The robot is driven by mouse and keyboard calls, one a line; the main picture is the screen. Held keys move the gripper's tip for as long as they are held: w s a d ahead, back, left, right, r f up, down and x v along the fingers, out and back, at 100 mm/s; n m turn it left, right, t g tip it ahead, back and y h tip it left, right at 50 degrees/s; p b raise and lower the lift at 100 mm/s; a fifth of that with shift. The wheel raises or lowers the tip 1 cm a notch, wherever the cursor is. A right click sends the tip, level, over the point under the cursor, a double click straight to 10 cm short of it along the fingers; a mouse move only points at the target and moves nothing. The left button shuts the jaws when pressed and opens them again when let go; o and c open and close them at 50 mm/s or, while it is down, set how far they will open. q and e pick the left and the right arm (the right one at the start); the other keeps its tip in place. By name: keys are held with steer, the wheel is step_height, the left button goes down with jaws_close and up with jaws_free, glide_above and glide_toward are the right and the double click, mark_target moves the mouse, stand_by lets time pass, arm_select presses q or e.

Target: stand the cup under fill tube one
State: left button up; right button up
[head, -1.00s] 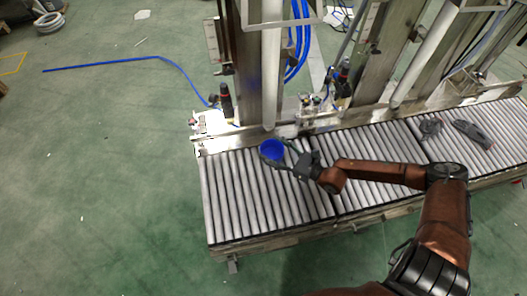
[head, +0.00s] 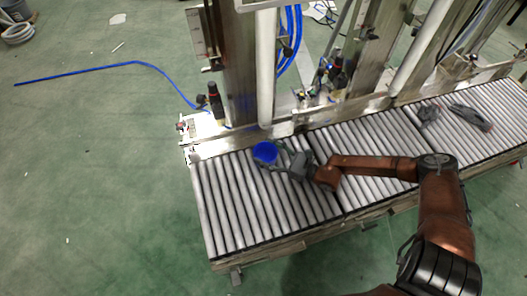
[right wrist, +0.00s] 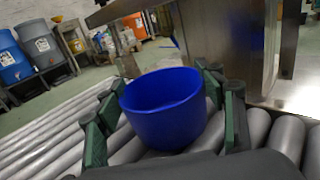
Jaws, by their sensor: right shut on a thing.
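The blue cup (head: 265,152) stands upright on the roller conveyor (head: 235,208), near its back edge. Its open mouth also shows in the right wrist view (right wrist: 165,108). My right gripper (head: 277,156) is shut on the cup, with the green-padded fingers on either side of it in the right wrist view (right wrist: 165,130). A white vertical fill tube (head: 265,70) hangs just behind the cup in the head view, its lower end close to the cup's rim. I cannot tell exactly whether the mouth is under the tube. My left gripper is not in view.
Metal uprights (head: 232,60) and blue hoses (head: 290,40) stand behind the conveyor. A second tube (head: 420,45) slants farther right. Dark grey objects (head: 468,116) lie on the right rollers. The rollers left of the cup are clear.

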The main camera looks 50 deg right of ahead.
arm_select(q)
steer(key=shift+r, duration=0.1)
arm_select(e)
steer(key=o, duration=1.3)
steer(key=shift+r, duration=0.1)
steer(key=p+v, duration=0.4)
steer(key=v, duration=0.7)
steer(key=shift+d+r, duration=0.1)
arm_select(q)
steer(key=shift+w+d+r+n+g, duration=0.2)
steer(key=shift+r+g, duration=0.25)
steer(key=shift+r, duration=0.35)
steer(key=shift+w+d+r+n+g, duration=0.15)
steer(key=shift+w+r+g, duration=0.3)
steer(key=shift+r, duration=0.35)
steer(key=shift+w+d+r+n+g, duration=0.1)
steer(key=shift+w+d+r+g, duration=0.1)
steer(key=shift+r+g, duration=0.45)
arm_select(e)
steer(key=shift+s+d, duration=0.1)
steer(key=shift+s, duration=0.4)
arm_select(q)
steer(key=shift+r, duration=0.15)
